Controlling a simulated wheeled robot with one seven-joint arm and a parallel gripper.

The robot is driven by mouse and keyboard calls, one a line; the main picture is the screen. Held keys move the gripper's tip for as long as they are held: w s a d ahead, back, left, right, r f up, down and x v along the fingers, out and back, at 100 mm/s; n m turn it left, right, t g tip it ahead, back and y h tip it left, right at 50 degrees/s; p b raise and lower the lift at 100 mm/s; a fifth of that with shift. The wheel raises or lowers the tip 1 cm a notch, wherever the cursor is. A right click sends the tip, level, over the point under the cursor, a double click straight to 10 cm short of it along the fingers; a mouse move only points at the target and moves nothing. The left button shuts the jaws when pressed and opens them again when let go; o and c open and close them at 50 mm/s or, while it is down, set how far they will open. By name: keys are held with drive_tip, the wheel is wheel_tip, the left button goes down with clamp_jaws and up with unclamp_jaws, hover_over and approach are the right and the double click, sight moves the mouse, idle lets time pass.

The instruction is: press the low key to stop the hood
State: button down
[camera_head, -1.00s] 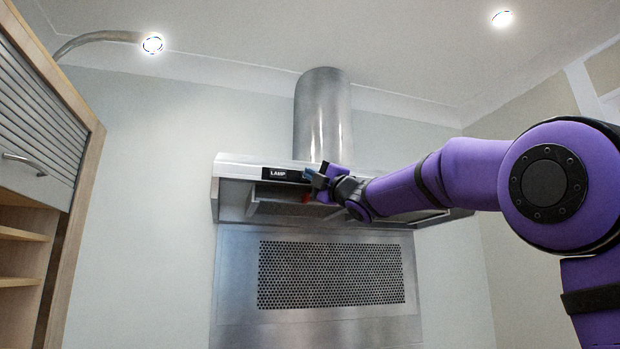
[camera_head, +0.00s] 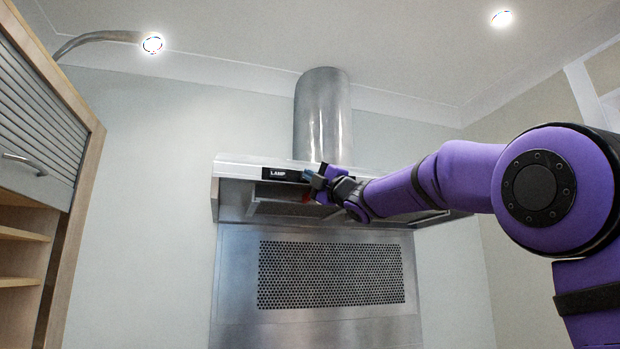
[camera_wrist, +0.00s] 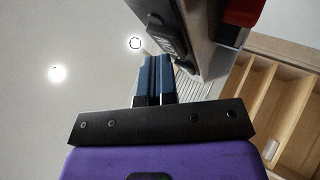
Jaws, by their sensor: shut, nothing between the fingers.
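The range hood (camera_head: 240,165) is a steel canopy on the back wall. On its front edge is a black key marked LAMP (camera_head: 279,174). I cannot pick out a key marked low; my gripper hides the front edge to the right of the LAMP key. My gripper (camera_head: 309,176) is at the hood's front, just right of the LAMP key. In the wrist view its blue fingers (camera_wrist: 157,62) are together and empty, beside dark keys (camera_wrist: 168,36) on the hood's face. I cannot tell whether a fingertip touches a key.
A red part (camera_wrist: 243,10) shows under the hood in the wrist view. A perforated steel splashback (camera_head: 330,275) is below the hood, and a wooden cabinet (camera_head: 75,215) stands at the left. The wall between them is clear.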

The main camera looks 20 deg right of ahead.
drive_tip(key=shift+s, duration=0.5)
drive_tip(key=shift+s, duration=0.1)
drive_tip(key=s, duration=0.5)
drive_tip(key=shift+s, duration=0.4)
idle(0.4)
